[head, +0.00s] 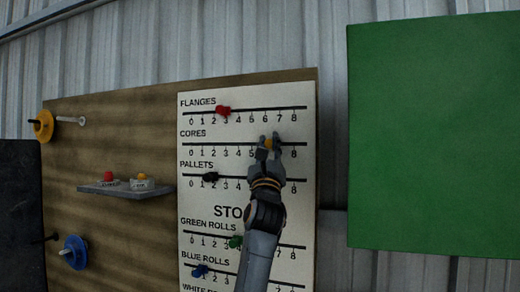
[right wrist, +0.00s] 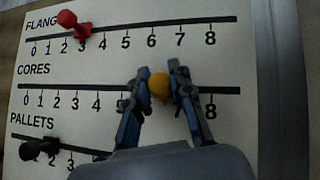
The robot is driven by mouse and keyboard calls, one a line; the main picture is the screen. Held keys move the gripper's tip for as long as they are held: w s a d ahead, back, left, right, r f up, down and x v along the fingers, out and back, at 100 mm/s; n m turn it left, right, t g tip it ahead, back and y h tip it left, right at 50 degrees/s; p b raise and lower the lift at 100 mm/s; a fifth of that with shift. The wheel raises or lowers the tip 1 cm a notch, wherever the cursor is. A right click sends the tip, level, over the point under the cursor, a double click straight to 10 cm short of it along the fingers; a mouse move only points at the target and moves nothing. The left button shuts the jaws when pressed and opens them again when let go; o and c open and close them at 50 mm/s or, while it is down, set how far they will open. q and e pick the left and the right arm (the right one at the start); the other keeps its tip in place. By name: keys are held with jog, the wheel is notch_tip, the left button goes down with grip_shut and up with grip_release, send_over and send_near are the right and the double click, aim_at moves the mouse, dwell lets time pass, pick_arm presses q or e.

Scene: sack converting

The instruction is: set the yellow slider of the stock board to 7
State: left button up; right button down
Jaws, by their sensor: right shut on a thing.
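The stock board (head: 300,190) is a white panel with several numbered slider rows. The yellow slider (head: 268,143) is on the CORES row and also shows in the right wrist view (right wrist: 159,86). My right gripper (head: 269,141) is shut on its knob, with one finger on each side; it also shows in the right wrist view (right wrist: 158,88). The knob appears around 6, between the visible 4 and the visible 8. The fingers hide the digits under it, so the exact mark cannot be read. My left gripper is not in view.
A red slider (head: 223,111) is on the FLANGES row above, near 3. A black slider (head: 210,177) is on the PALLETS row below. Green (head: 236,241) and blue (head: 200,271) sliders sit lower. A small shelf (head: 125,188) juts out at left. A green panel (head: 430,140) is at right.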

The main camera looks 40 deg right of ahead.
jog(key=shift+s+d, duration=0.45)
jog(key=shift+s, duration=0.4)
jog(key=c, duration=1.1)
grip_release()
jog(key=shift+w, duration=0.15)
jog(key=shift+c, duration=0.2)
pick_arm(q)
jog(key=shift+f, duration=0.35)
pick_arm(e)
jog(key=v, duration=1.2)
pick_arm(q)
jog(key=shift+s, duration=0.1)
pick_arm(e)
jog(key=shift+a+f, duration=0.1)
